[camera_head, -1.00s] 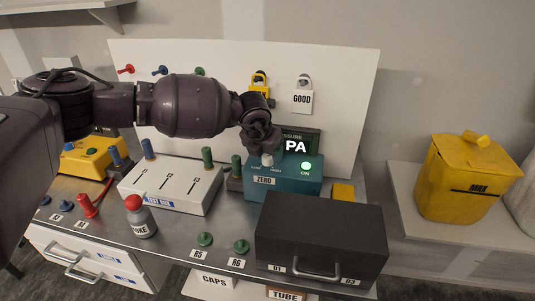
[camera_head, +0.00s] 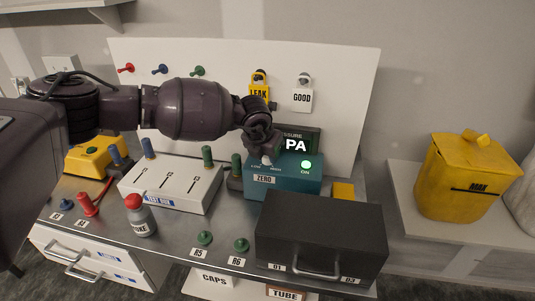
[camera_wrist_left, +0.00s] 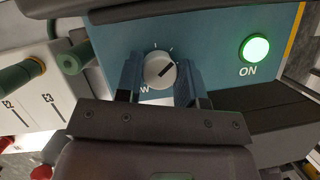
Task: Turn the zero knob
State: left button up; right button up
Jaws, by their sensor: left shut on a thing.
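The teal pressure meter box (camera_head: 300,184) stands at the back of the bench, with a dark display reading "PA", a lit green ON light (camera_head: 306,164) and a ZERO label (camera_head: 265,179). In the left wrist view the knob (camera_wrist_left: 160,70) has a black pointer line slanting to the upper right. My left gripper (camera_head: 265,153) is shut on the knob, one blue finger on each side. My right gripper is not in view.
A dark case (camera_head: 320,232) stands in front of the meter. The white test box (camera_head: 172,187) with several sliders and a red-capped bottle (camera_head: 140,216) are to the left. A white board (camera_head: 345,95) with hanging tags rises behind. A yellow bin (camera_head: 465,178) is at right.

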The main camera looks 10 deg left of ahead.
pick_arm(q)
jog(key=shift+f+m+g+h+b, duration=0.1)
jog(key=shift+m+g+h+b, duration=0.25)
jog(key=shift+m+b, duration=0.65)
jog(key=shift+m, duration=0.7)
jog(key=shift+h, duration=0.35)
